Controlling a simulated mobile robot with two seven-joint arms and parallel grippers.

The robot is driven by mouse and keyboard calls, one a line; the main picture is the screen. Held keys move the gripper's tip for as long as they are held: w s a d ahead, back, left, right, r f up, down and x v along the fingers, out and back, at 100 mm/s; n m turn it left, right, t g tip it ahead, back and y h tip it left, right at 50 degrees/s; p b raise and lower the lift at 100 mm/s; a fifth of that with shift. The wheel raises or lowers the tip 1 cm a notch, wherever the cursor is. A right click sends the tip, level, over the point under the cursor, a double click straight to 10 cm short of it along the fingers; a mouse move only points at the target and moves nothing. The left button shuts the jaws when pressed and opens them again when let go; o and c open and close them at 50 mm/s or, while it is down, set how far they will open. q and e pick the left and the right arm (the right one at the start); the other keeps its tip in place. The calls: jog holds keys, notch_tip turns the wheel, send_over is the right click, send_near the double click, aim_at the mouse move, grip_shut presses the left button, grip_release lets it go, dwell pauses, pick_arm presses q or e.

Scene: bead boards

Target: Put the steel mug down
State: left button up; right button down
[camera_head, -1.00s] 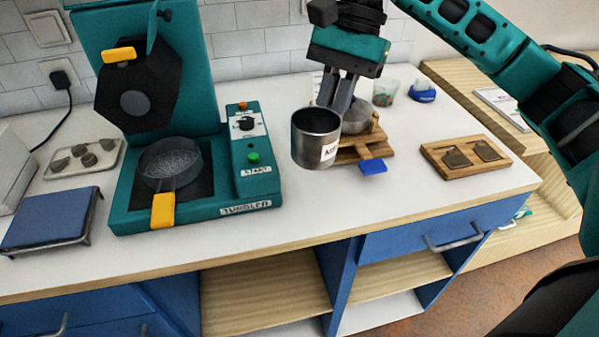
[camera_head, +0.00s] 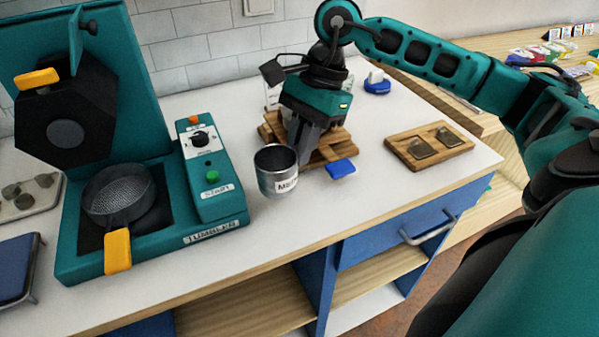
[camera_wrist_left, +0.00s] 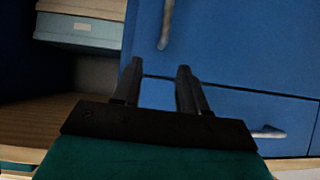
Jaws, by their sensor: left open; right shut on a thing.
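The steel mug (camera_head: 277,172) is a grey metal cup with a white label, upright in the head view, just right of the green tumbler machine. My right gripper (camera_head: 302,152) is shut on its right side, with the fingers coming down from behind. The mug is at or very close to the white worktop (camera_head: 250,245); I cannot tell whether its base touches. My left gripper (camera_wrist_left: 157,80) shows only in the left wrist view, open and empty in front of blue cabinet fronts (camera_wrist_left: 235,60).
The tumbler machine (camera_head: 212,207) with a mesh basket (camera_head: 118,195) stands left of the mug. A wooden stand (camera_head: 335,148) with a blue tab (camera_head: 341,168) is close behind and right. A wooden tray (camera_head: 400,150) lies farther right. The worktop in front of the mug is clear.

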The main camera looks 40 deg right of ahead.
notch_tip(320, 180, down, 6)
jog(key=shift+r, duration=0.15)
dwell(0.3)
jog(key=shift+b, duration=0.3)
jog(key=c, duration=1.2)
grip_release()
jog(key=shift+o, duration=0.2)
jog(key=shift+w+d+r, duration=0.1)
jog(key=shift+d+r, duration=0.05)
jog(key=shift+r, duration=0.15)
jog(key=v, duration=1.1)
jog(key=shift+r+p, duration=0.2)
jog(key=shift+p, duration=0.15)
